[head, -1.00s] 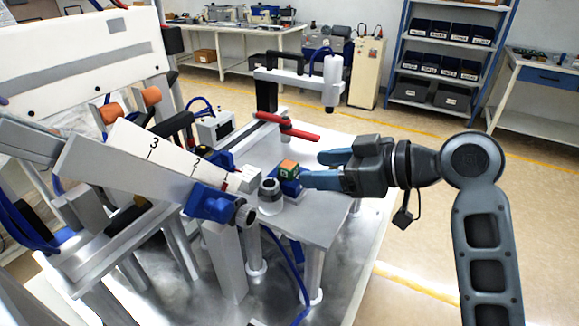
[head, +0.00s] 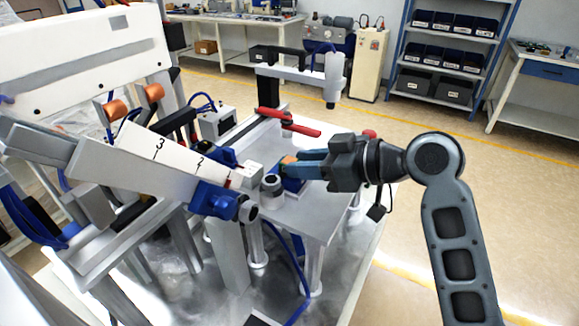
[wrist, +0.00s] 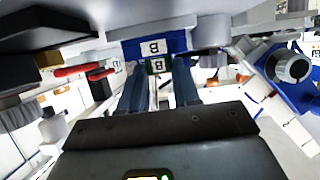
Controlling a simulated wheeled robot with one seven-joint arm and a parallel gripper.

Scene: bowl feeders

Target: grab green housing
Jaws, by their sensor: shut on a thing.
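The green housing (wrist: 157,65) shows in the wrist view as a small dark green block with a white B label. It sits between the two blue fingertips of my gripper (wrist: 158,74), which is shut on it. In the head view my gripper (head: 294,167) reaches in from the right, and its fingers hide most of the housing. Only a sliver of the block's orange top (head: 287,160) shows there. A blue holder (wrist: 155,47) with its own B label is right against the housing; I cannot tell whether the housing is still seated in it.
A grey cylinder (head: 271,186) stands just left of the holder. The feeder rail (head: 160,160) with numbers ends close by on the left. A red bar (head: 288,123) and an overhead arm (head: 334,78) stand behind. Open floor lies to the right.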

